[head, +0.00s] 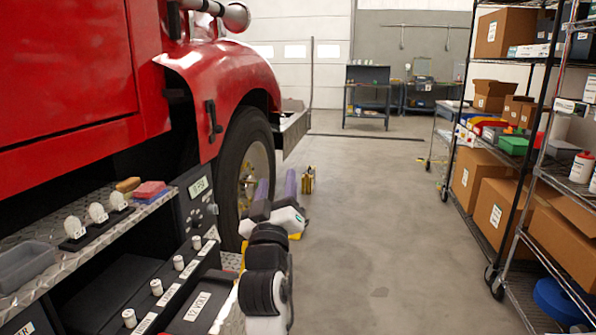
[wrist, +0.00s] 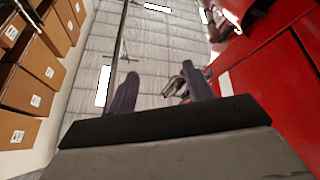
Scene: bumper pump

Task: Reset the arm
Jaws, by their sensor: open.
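My gripper (head: 277,184) is in the lower middle of the head view, at the end of my white and black arm. Its two purple fingers stand apart with nothing visible between them. The arm reaches forward beside the red truck (head: 75,65), close to its front wheel (head: 246,165). In the wrist view my gripper (wrist: 160,78) also shows its two dark fingers spread and empty. That view looks toward the ceiling and upper wall, with the red truck (wrist: 270,85) at right and boxes (wrist: 30,90) at left.
A metal ledge (head: 55,215) with gauges, a grey bin and sponges is at left, beside my arm. A wire rack (head: 510,185) with cardboard boxes and bins stands at right. The concrete floor (head: 375,220) between is clear. A workbench (head: 367,90) stands at the back.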

